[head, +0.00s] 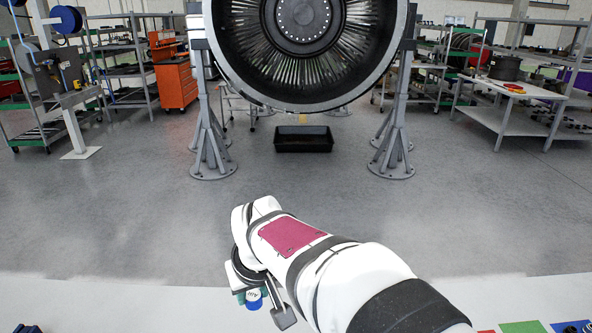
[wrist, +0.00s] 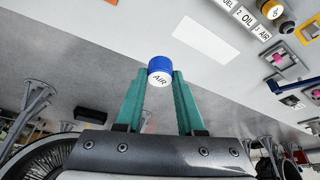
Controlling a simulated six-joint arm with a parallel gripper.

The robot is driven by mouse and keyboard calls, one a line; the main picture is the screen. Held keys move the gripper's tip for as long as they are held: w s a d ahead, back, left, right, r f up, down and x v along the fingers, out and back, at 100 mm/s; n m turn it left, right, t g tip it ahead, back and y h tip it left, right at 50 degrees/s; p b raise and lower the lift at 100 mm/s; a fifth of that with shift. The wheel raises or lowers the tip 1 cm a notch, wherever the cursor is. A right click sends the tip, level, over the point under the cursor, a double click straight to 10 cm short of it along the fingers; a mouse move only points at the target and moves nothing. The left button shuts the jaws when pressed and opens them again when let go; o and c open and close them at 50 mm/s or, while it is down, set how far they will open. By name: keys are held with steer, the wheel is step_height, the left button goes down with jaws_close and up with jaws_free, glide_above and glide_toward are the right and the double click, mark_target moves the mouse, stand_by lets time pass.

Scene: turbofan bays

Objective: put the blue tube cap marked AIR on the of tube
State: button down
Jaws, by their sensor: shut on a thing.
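A blue tube cap (wrist: 160,65) with a white face marked AIR is between the teal fingers of my gripper (wrist: 160,82). The fingers touch it from both sides at their tips. I cannot make out for certain which thing is the tube. A small dark fitting (wrist: 288,27) sits beside the AIR label at the upper right of the wrist view.
The white bench (head: 130,300) has free room around my gripper. A yellow round cap (wrist: 272,9) and pink-marked fixtures (wrist: 275,58) stand at the right of the wrist view. A turbofan (head: 303,50) on grey stands and a black bin (head: 303,139) are beyond.

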steer(key=s+a+f+n+g+y, duration=0.1)
steer(key=s+a+f+n, duration=0.2)
steer(key=a, duration=0.6)
steer(key=s+a+f+n, duration=0.25)
steer(key=s+a, duration=0.25)
steer(key=a, duration=0.5)
steer(key=s+a+f+n+g+y, duration=0.15)
steer(key=s+a+f, duration=0.25)
steer(key=a, duration=0.5)
steer(key=shift+t, duration=0.45)
steer(key=shift+s+d+f, duration=0.1)
steer(key=shift+s+f, duration=0.05)
steer(key=shift+f, duration=2.6)
steer(key=shift+f, duration=0.15)
steer(key=shift+f, duration=0.2)
steer(key=shift+f, duration=0.9)
steer(key=shift+c, duration=2.2)
jaws_free()
